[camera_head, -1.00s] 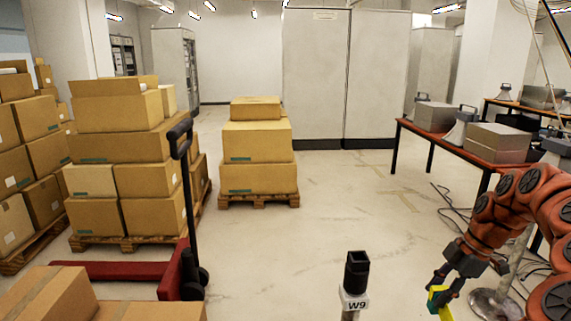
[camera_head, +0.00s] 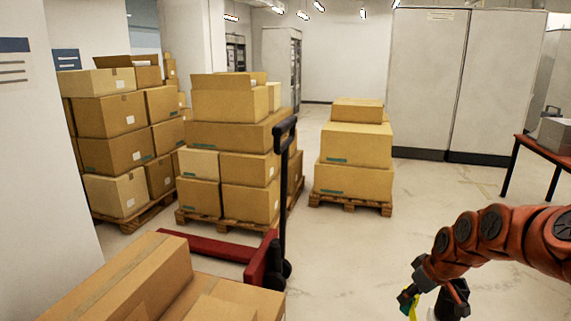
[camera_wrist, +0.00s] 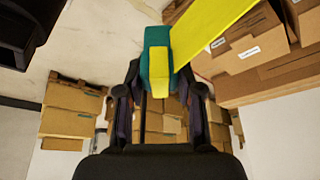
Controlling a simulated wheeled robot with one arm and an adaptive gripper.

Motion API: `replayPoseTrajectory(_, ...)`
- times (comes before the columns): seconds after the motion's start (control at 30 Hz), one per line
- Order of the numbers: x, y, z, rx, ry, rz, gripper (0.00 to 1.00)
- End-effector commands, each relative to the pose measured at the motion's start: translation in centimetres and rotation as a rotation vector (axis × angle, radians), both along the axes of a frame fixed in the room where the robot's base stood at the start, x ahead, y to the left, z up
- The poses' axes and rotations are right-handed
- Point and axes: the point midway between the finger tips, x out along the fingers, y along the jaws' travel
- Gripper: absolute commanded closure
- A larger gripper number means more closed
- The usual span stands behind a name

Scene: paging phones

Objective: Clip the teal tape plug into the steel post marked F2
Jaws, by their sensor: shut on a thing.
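My gripper (camera_head: 432,296) is at the lower right in the head view, and its fingers are shut on the teal tape plug (camera_head: 404,299). In the wrist view the plug (camera_wrist: 155,42) sits between the fingertips of my gripper (camera_wrist: 160,78). A yellow tape (camera_wrist: 220,28) runs from the plug to the upper right, and a yellow strip lies across the plug's face. No post marked F2 can be read in either current view. A dark, square-edged object (camera_wrist: 30,28), perhaps a post top, is at the wrist view's upper left, apart from the plug.
Stacked cartons on pallets (camera_head: 230,150) fill the left and middle. A red pallet jack (camera_head: 262,262) with a black handle stands before them. Cartons (camera_head: 150,275) are close at lower left. Grey cabinets (camera_head: 430,80) and a table (camera_head: 545,145) are behind. Open floor lies right of centre.

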Motion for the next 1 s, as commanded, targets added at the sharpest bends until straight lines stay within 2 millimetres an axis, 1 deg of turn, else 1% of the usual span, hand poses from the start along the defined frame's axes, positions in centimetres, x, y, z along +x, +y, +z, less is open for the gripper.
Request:
replayPoseTrajectory(0.03, 0.4, 1.6, -0.6, -0.002, 0.007, -0.021, 1.0)
replayPoseTrajectory(0.1, 1.1, 3.4, -1.2, -0.002, 0.006, -0.07, 1.0)
replayPoseTrajectory(0.3, 2.4, 8.4, -3.1, -0.005, 0.006, -0.201, 1.0)
replayPoseTrajectory(0.5, 2.8, 12.8, -4.8, -0.004, 0.004, -0.32, 1.0)
replayPoseTrajectory(0.6, 2.8, 14.5, -5.5, -0.003, 0.003, -0.367, 1.0)
replayPoseTrajectory(0.7, 2.8, 15.5, -5.9, 0.0, 0.001, -0.401, 1.0)
replayPoseTrajectory(0.83, 2.7, 16.2, -6.2, 0.0, 0.001, -0.425, 1.0)
replayPoseTrajectory(1.0, 2.7, 16.3, -6.2, 0.002, 0.001, -0.434, 1.0)
